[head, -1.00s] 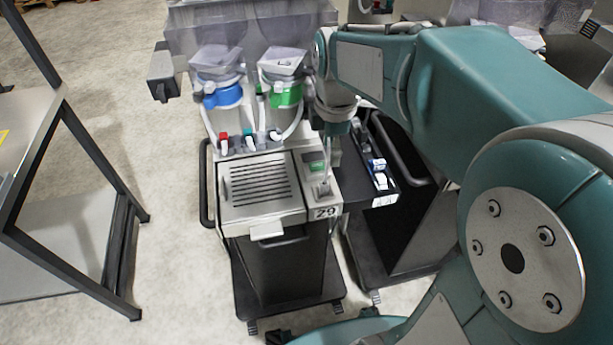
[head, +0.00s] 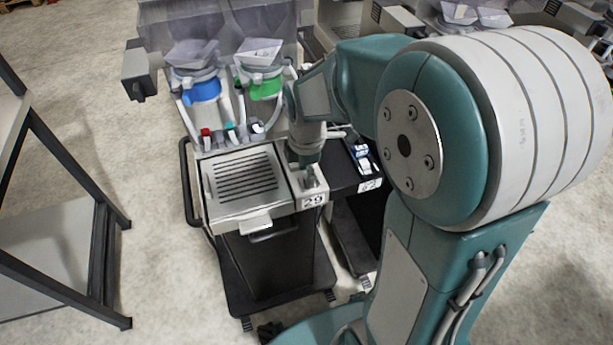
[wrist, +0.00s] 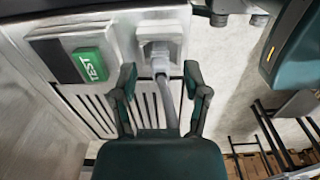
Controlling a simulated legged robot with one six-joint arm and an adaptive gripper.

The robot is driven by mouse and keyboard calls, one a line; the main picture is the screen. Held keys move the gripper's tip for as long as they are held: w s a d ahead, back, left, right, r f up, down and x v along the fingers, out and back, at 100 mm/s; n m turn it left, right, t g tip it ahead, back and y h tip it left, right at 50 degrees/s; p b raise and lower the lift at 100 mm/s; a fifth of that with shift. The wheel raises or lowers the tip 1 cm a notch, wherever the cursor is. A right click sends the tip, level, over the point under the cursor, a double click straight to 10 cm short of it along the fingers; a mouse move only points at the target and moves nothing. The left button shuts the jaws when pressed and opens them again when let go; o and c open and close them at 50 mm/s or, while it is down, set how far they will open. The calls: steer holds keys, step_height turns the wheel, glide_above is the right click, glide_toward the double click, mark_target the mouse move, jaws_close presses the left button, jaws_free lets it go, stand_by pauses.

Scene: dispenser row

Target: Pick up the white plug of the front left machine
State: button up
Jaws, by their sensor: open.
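The front left machine, numbered 29 (head: 245,180), has a slatted tray and a narrow panel along its right side. In the wrist view, the white plug (wrist: 160,64) sits in a pale square socket (wrist: 158,32), and its grey cable runs down between my fingers. My gripper (wrist: 162,82) is open, with one finger on each side of the plug and cable. I cannot tell whether either finger touches them. In the head view, my gripper (head: 308,160) hangs close over the panel and hides part of it.
A green TEST button (wrist: 89,64) is left of the socket. Blue-lidded (head: 197,88) and green-lidded (head: 260,85) containers stand behind the tray. A second machine (head: 355,178) is close on the right. A metal-framed table (head: 60,200) stands at the left, with bare floor between.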

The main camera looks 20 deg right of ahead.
steer(key=shift+d+f, duration=0.15)
steer(key=shift+d, duration=0.25)
jaws_close()
steer(key=shift+a, duration=0.1)
steer(key=shift+r, duration=0.25)
step_height(320, 180, up, 3)
steer(key=shift+s+r, duration=0.1)
steer(key=s+d+r, duration=0.6)
steer(key=s+r, duration=0.3)
steer(key=s, duration=0.3)
steer(key=shift+d+r, duration=0.15)
steer(key=shift+d, duration=0.15)
